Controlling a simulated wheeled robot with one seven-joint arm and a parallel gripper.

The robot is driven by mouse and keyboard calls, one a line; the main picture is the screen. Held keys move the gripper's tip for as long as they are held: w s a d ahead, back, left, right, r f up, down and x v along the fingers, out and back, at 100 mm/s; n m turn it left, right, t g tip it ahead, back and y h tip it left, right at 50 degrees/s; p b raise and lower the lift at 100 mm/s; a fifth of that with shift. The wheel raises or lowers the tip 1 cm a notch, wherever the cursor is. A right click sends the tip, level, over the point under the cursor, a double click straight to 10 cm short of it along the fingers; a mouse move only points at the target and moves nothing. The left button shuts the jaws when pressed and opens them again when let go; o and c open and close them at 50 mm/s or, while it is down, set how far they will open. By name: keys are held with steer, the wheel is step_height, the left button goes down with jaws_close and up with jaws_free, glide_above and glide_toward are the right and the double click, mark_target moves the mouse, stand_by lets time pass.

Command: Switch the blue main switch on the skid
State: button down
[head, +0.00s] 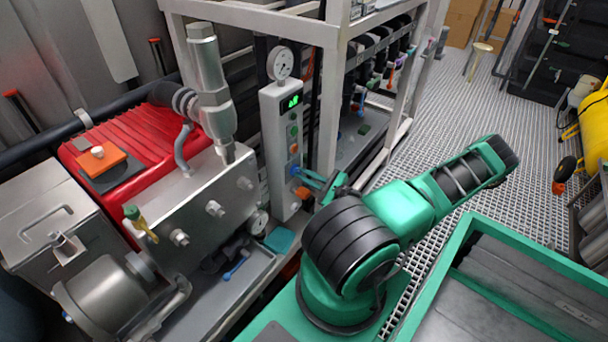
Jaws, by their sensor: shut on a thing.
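The light grey control box (270,135) stands upright on the skid, left of the frame post. It has a lit green display and a column of small coloured buttons. The blue main switch (301,192) is low on the box's front face. My gripper (303,180) reaches in from the right, its teal fingers at the switch. It is shut on the blue switch, as far as this small view shows. The fingers hide part of the switch, and its turn position cannot be read.
A round gauge (281,63) tops the control box. A red motor (130,150) and a steel pump block (195,205) stand to the left. A grey frame (330,120) with hoses rises close behind my gripper. Grated floor (480,110) lies open to the right.

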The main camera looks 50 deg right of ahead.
steer(key=shift+r+m, duration=0.15)
steer(key=shift+m, duration=0.15)
steer(key=m, duration=0.5)
steer(key=shift+m, duration=0.3)
steer(key=m, duration=0.5)
steer(key=shift+r, duration=0.1)
steer(key=shift+m, duration=0.4)
steer(key=c, duration=1.8)
jaws_free()
steer(key=shift+s, duration=0.2)
steer(key=s, duration=1)
steer(key=shift+s+d+f, duration=0.2)
steer(key=shift+d, duration=0.2)
